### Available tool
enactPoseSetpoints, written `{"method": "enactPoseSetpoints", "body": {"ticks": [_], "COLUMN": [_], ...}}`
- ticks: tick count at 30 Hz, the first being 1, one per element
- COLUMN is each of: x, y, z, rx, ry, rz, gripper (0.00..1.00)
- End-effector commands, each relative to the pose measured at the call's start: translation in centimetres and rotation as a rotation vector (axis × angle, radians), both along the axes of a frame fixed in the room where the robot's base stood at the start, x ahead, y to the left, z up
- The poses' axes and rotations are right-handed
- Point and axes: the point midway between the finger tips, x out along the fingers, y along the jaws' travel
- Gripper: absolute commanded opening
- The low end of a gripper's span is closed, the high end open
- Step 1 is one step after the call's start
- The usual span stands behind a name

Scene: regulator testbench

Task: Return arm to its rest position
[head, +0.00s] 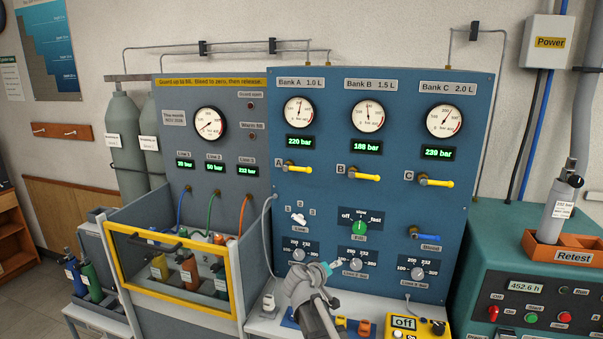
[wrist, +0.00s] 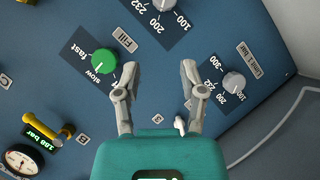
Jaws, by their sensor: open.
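My gripper (head: 334,266) is raised in front of the lower part of the blue regulator panel (head: 395,205), low in the middle of the head view. In the head view the fill knob (head: 359,228) is above and right of my gripper. My arm partly covers the bench below.
A yellow-framed guard box (head: 110,262) with several small cylinders stands at left. Yellow valve handles (head: 363,177) stick out from the panel. A teal machine (head: 530,262) with a cylinder in the orange Retest tray (head: 537,251) stands at right. A grey hose (head: 267,240) hangs left of my arm.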

Motion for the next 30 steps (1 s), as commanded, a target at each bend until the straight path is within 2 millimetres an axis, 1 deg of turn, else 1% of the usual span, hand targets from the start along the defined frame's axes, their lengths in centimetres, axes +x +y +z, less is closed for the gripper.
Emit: {"method": "enactPoseSetpoints", "body": {"ticks": [1, 6, 9, 12, 15, 18, 21, 24, 27, 30], "x": [-1.4, -5.6, -8.2, -11.0, -13.8, -16.7, -19.3, -21.4, -22.9, -23.7], "y": [-1.7, -5.5, -7.1, -8.2, -8.9, -9.2, -9.1, -8.7, -8.4, -8.1], "z": [-0.9, -4.2, -6.0, -7.7, -9.1, -10.2, -10.9, -11.3, -11.5, -11.6], "rx": [0.037, 0.177, 0.264, 0.355, 0.449, 0.545, 0.64, 0.722, 0.783, 0.819], "ry": [0.04, 0.197, 0.292, 0.39, 0.489, 0.587, 0.68, 0.756, 0.811, 0.842], "rz": [-0.04, -0.154, -0.209, -0.252, -0.285, -0.303, -0.31, -0.305, -0.294, -0.287], "gripper": [0.53, 0.53, 0.53, 0.53, 0.53, 0.53, 0.53, 0.53, 0.53, 0.53]}}
